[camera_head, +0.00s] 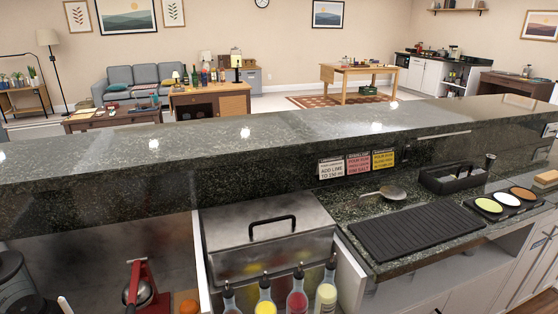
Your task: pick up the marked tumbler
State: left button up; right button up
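I see no tumbler that I can make out in the head view, marked or otherwise. Neither of my grippers shows in this view. The black ribbed bar mat (415,232) on the lower counter is bare. A metal strainer (385,192) lies behind the mat on the dark stone counter.
A raised stone ledge (240,150) runs across the view. Below it are a lidded steel bin (265,232), several spouted bottles (297,298) and a red press (140,290). A black caddy (452,180) and a tray of three coloured rounds (506,203) stand at right.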

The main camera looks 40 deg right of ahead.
aim_at(371, 288)
jog(key=z, duration=1.9)
